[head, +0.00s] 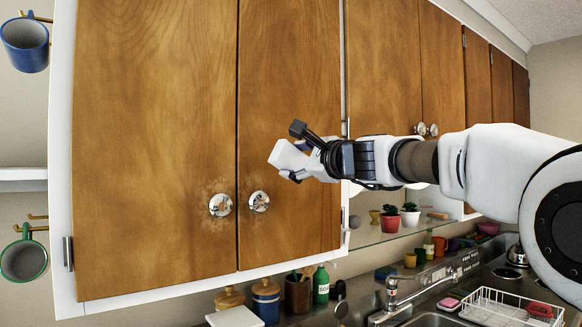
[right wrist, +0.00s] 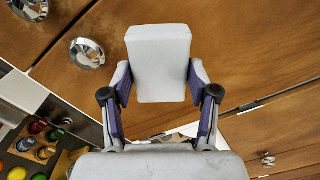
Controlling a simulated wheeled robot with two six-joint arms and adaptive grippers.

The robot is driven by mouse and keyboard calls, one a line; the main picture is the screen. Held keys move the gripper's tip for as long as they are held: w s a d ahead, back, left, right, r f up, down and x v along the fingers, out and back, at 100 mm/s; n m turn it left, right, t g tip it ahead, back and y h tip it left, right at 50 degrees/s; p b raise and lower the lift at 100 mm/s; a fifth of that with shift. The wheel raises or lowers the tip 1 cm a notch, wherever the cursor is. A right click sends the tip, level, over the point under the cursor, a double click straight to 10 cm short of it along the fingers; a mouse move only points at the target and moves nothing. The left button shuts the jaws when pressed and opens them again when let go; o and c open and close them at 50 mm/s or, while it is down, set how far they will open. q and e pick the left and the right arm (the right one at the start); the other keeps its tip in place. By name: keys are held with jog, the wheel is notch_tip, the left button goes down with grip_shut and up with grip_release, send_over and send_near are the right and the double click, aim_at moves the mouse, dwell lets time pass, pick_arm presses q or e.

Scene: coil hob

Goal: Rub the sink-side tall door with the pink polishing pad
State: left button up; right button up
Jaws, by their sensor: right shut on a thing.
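My right gripper (head: 300,166) is shut on a white block-shaped pad (head: 286,157), which also shows between the fingers in the right wrist view (right wrist: 159,62). The pad looks white, not pink. The gripper is in front of the right-hand tall wooden door (head: 290,80), the one nearer the sink, above and to the right of its round knob (head: 258,201). I cannot tell whether the pad touches the door. A small pink pad-like thing (head: 448,302) lies beside the sink. My left gripper is not in view.
The other tall door (head: 150,140) with its knob (head: 220,205) is to the left. A glass shelf holds plant pots (head: 390,220). Below are jars (head: 266,300), a green bottle (head: 320,285), a faucet (head: 392,300) and a white dish rack (head: 510,306).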

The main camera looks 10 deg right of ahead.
jog(key=shift+w, duration=0.1)
jog(key=shift+s+d+f+b, duration=0.1)
jog(key=shift+s+d+b, duration=0.05)
jog(key=shift+s+b, duration=0.3)
jog(key=shift+b+v, duration=0.35)
jog(key=shift+v, duration=0.7)
jog(key=shift+s, duration=0.15)
jog(key=shift+w, duration=0.2)
